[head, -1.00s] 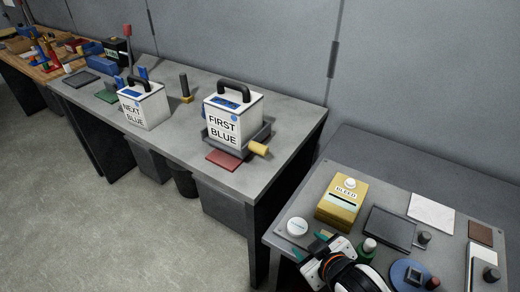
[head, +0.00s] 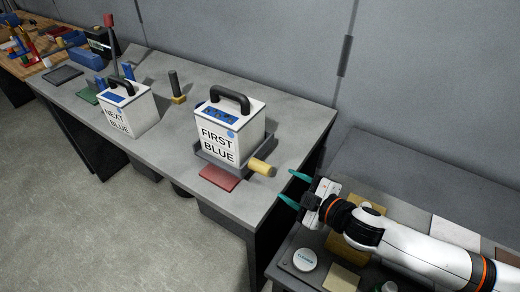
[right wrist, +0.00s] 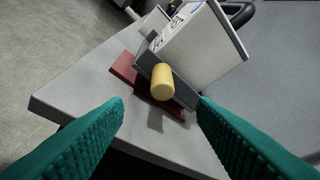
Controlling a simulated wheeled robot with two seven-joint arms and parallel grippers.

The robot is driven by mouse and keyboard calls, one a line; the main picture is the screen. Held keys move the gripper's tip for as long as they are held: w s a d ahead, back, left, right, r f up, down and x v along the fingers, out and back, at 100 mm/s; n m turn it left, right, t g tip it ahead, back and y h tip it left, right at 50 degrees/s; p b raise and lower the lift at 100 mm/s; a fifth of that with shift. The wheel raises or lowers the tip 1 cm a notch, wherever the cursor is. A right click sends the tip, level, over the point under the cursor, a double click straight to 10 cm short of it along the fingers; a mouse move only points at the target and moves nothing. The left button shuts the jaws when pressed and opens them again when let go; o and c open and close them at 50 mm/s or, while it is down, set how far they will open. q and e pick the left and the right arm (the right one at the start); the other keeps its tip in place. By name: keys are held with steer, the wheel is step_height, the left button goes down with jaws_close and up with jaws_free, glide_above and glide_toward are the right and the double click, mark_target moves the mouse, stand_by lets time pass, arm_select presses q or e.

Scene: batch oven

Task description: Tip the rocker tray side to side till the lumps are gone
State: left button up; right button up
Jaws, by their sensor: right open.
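A dark grey tray (head: 211,157), which looks like the rocker tray, sits on the grey bench with a yellow handle (head: 262,167) at its right end. A white box marked FIRST BLUE (head: 220,142) with a black carry handle stands in the tray. A red pad (head: 219,178) lies at the tray's front. My right gripper (head: 287,186) is open and empty, just right of the yellow handle and apart from it. In the right wrist view the yellow handle (right wrist: 162,82) shows ahead between the green fingers. No lumps can be made out. My left gripper is out of view.
A white box marked NEXT BLUE (head: 117,117) and a black upright post (head: 174,84) stand further left on the bench. A lower table at right holds a round white puck (head: 305,259) and other items under my right arm. A grey wall closes the back.

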mark_target(268, 172)
steer(key=x, duration=0.4)
steer(key=p+x, duration=0.1)
steer(key=x, duration=0.2)
steer(key=p+x, duration=0.1)
steer(key=x, duration=0.3)
steer(key=shift+w+a+r, duration=0.15)
steer(key=shift+w+a, duration=0.1)
steer(key=shift+w, duration=0.05)
steer(key=shift+c, duration=0.4)
